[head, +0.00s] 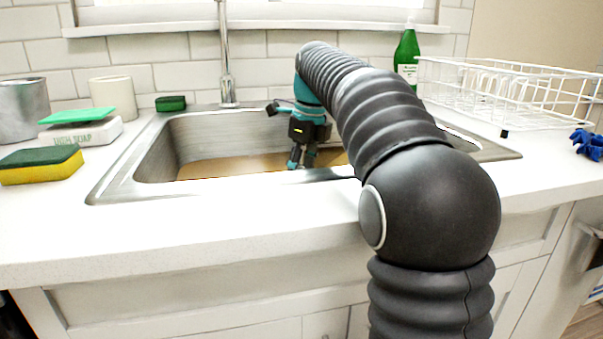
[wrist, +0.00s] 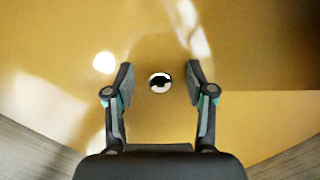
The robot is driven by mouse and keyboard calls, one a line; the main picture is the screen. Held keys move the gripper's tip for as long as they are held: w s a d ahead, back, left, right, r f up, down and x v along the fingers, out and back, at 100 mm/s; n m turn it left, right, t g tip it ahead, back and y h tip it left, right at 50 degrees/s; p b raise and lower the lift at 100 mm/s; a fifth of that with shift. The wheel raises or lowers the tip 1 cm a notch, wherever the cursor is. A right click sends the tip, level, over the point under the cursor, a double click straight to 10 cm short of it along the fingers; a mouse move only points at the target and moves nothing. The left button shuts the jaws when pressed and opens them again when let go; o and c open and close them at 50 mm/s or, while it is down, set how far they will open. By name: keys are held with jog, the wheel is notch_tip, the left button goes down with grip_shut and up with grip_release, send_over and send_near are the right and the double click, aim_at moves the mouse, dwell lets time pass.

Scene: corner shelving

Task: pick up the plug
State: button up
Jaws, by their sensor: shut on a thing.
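My gripper (head: 301,163) points down into the sink (head: 152,150), its fingertips by the yellow-brown water. In the wrist view my gripper (wrist: 160,76) has its two fingers on either side of a small round plug (wrist: 153,87), light-rimmed with a dark middle. The plug does not show in the head view, where the gripper and the sink's front rim hide that spot.
A tap (head: 227,80) stands behind the sink. Sponges (head: 42,165), a soap block (head: 82,133) and cups (head: 113,98) stand left. A green bottle (head: 407,55), a white dish rack (head: 500,92) and a blue item (head: 588,143) are right. The front counter is clear.

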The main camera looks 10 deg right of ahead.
aim_at(302, 166)
jog(key=shift+f, duration=0.1)
jog(key=shift+r, duration=0.3)
grip_shut()
notch_tip(302, 166, up, 4)
jog(key=shift+f+p, duration=0.15)
jog(key=shift+p, duration=0.6)
jog(key=s+d+r, duration=0.5)
jog(key=s+r, duration=0.1)
jog(key=s, duration=0.4)
jog(key=shift+d+r, duration=0.25)
jog(key=shift+d, duration=0.05)
